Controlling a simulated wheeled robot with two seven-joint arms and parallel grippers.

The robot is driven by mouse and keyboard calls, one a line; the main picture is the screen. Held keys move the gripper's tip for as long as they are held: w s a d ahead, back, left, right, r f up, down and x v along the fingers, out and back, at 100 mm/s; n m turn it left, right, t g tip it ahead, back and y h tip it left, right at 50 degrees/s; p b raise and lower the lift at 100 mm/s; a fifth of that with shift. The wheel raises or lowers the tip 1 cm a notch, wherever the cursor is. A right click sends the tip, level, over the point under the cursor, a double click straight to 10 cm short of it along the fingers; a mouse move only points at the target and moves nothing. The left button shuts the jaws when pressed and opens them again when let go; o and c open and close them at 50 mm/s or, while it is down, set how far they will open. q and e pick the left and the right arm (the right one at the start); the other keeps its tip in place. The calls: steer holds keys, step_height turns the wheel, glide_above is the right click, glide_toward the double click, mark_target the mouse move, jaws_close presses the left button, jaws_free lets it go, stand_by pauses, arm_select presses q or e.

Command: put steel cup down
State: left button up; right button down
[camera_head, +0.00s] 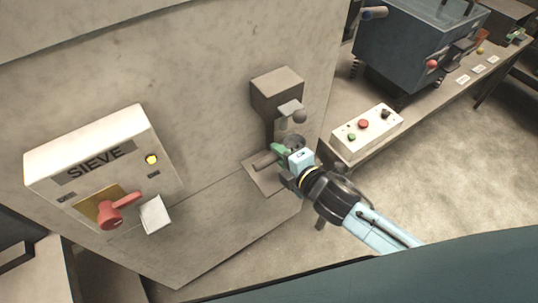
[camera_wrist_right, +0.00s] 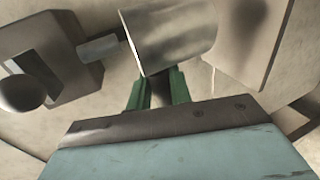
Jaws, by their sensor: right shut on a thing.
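The steel cup (camera_wrist_right: 168,36) is a shiny grey cylinder, large at the top centre of the right wrist view. In the head view its dark round opening (camera_head: 294,141) shows just beyond my fingers. My right gripper (camera_head: 280,152) has green fingertips and is shut on the cup; the fingers also show under the cup in the right wrist view (camera_wrist_right: 158,90). It holds the cup in front of the wall, below a grey spout-like part with a round knob (camera_head: 299,116). I cannot tell whether the cup touches the plate below. My left gripper is not in view.
A box-shaped fixture (camera_head: 277,92) juts from the wall above the cup, with a small plate (camera_head: 262,175) below. A panel marked SIEVE (camera_head: 95,160) with a red handle (camera_head: 118,210) is at left. A button box (camera_head: 366,134) and blue machine (camera_head: 410,50) stand at right.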

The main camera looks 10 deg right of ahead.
steer(key=w+f, duration=0.1)
steer(key=w+a+f, duration=0.1)
steer(key=w+f, duration=0.1)
steer(key=w, duration=0.1)
steer(key=shift+w+a+f, duration=0.1)
steer(key=shift+a+f, duration=0.05)
steer(key=shift+a, duration=0.15)
steer(key=shift+w+a+f+b, duration=0.1)
steer(key=shift+f+b, duration=0.05)
steer(key=shift+f, duration=0.8)
steer(key=shift+w+f+b, duration=0.1)
steer(key=shift+f+b, duration=0.05)
steer(key=shift+f, duration=0.75)
steer(key=shift+f, duration=0.1)
steer(key=c, duration=1.3)
jaws_free()
